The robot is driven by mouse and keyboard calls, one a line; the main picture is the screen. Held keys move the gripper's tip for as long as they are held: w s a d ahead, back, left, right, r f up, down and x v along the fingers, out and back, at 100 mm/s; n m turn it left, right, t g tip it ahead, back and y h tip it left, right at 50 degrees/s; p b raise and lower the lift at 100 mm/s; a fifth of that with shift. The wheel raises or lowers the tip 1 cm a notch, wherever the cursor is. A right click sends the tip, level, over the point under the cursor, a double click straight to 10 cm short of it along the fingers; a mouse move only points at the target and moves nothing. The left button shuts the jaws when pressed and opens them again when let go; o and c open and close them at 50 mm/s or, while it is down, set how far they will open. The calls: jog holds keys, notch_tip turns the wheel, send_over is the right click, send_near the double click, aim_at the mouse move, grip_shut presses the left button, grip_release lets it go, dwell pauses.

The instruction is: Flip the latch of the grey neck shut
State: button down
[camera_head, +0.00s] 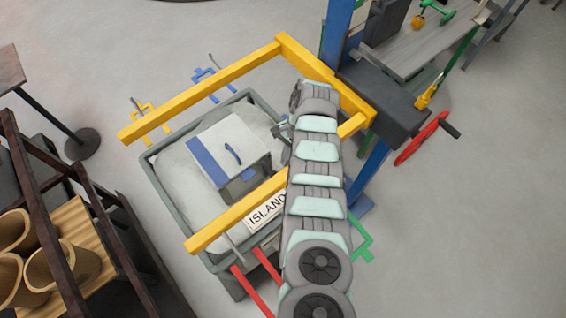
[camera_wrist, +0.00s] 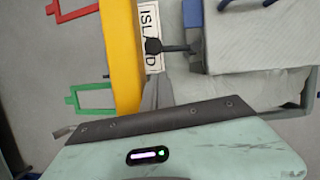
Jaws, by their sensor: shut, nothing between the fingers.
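A white box (camera_head: 222,155) with a blue stripe and blue handle stands on the pale fill of the grey bin (camera_head: 165,190). A dark grey neck-like part (camera_head: 241,186) shows on its near side. In the wrist view, a dark knob on a short shaft (camera_wrist: 154,46) sticks out beside the white box (camera_wrist: 255,40); I cannot tell whether it is the latch or how it is set. My gripper (camera_head: 280,131) shows only as small dark parts at the left edge of my arm. It is shut and empty, apart from the knob. My arm hides part of the bin's right side.
A yellow frame (camera_head: 205,92) spans the bin, and its lower bar passes close to the knob. An ISLAND sign (camera_head: 267,210) sits beside that bar. Blue, red and green brackets (camera_head: 362,240) surround the bin. A red wheel (camera_head: 420,140) stands right. Open floor lies at lower right.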

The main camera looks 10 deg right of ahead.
jog(key=w+d+b+v, duration=0.1)
jog(key=b+v, duration=0.1)
jog(key=v, duration=0.8)
jog(key=shift+d+b, duration=0.2)
jog(key=shift+b, duration=0.15)
jog(key=shift+w+d+r, duration=0.1)
jog(key=shift+d+r, duration=0.05)
